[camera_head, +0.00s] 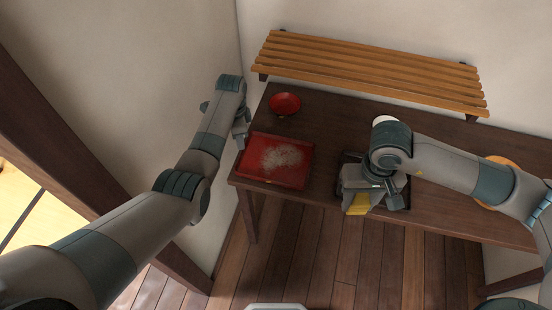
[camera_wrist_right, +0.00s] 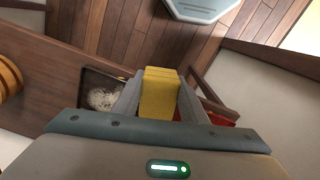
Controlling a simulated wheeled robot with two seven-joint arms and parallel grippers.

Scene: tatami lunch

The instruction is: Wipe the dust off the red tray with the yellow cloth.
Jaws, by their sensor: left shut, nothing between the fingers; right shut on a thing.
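The red tray (camera_head: 258,178) lies on the left end of the dark table, with a pale patch of dust (camera_head: 283,157) across its middle. My right gripper (camera_head: 366,205) is shut on the yellow cloth (camera_head: 357,205) and is to the right of the red tray, apart from it. In the right wrist view the cloth (camera_wrist_right: 159,95) shows as a folded block between the fingers. A bit of red (camera_wrist_right: 222,120) shows beyond the fingers there. My left gripper (camera_head: 240,138) is shut and empty beside the tray's left edge.
A red bowl (camera_head: 284,103) stands behind the tray. A dark tray (camera_head: 345,159) is partly hidden under my right gripper; a whitish heap (camera_wrist_right: 103,98) shows in it. An orange-brown round thing (camera_head: 502,161) is at the right. A slatted wooden rack (camera_head: 370,72) runs behind the table.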

